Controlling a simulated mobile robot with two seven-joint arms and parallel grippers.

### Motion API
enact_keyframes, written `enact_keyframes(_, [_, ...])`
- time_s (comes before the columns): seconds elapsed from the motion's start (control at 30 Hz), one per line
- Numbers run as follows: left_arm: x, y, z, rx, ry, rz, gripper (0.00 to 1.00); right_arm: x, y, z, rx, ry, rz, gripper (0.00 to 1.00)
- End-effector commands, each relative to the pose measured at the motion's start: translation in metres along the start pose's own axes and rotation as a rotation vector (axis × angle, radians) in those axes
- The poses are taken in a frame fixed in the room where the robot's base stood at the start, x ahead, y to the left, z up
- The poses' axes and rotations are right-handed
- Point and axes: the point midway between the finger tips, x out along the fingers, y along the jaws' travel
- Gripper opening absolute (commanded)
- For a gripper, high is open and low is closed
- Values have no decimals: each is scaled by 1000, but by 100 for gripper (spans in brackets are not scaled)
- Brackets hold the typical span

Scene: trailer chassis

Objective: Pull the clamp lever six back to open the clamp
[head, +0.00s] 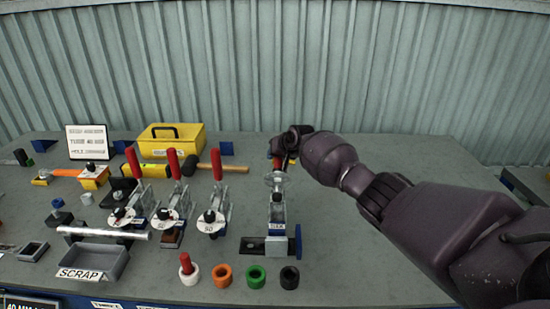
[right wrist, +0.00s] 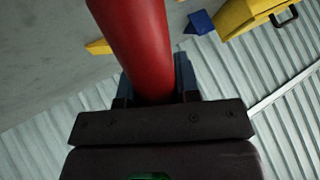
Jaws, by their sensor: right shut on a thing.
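My right gripper (head: 284,152) is above the separate clamp (head: 278,212) right of the table's middle, which stands on a dark base with a blue part. In the right wrist view, the thick red lever handle (right wrist: 135,45) runs between the fingers of my right gripper (right wrist: 155,90), which is shut on it. In the head view the gripper hides most of this handle; only a small red-orange bit shows below the fingers. The number on this clamp is too small to read. My left gripper is not in view.
Several clamps with upright red levers (head: 174,163) stand to the left. A mallet (head: 215,167) and yellow toolbox (head: 185,146) lie behind them. Coloured rings (head: 256,277) line the front, near a scrap tray (head: 95,262). A corrugated wall (head: 300,70) closes the back.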

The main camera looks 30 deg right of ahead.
Motion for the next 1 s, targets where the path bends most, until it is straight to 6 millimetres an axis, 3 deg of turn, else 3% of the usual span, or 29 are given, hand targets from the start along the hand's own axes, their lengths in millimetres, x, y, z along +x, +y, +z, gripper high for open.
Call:
enact_keyframes(0.2, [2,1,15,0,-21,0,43,8,4,3,19,-38,1,0])
enact_keyframes(0.67, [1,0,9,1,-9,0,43,7,4,2,25,-47,2,0])
enact_keyframes(0.7, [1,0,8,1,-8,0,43,7,4,2,25,-47,2,35])
enact_keyframes(0.83, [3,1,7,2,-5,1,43,7,4,2,24,-46,1,55])
enact_keyframes(1.0, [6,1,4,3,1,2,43,7,4,2,23,-45,1,56])
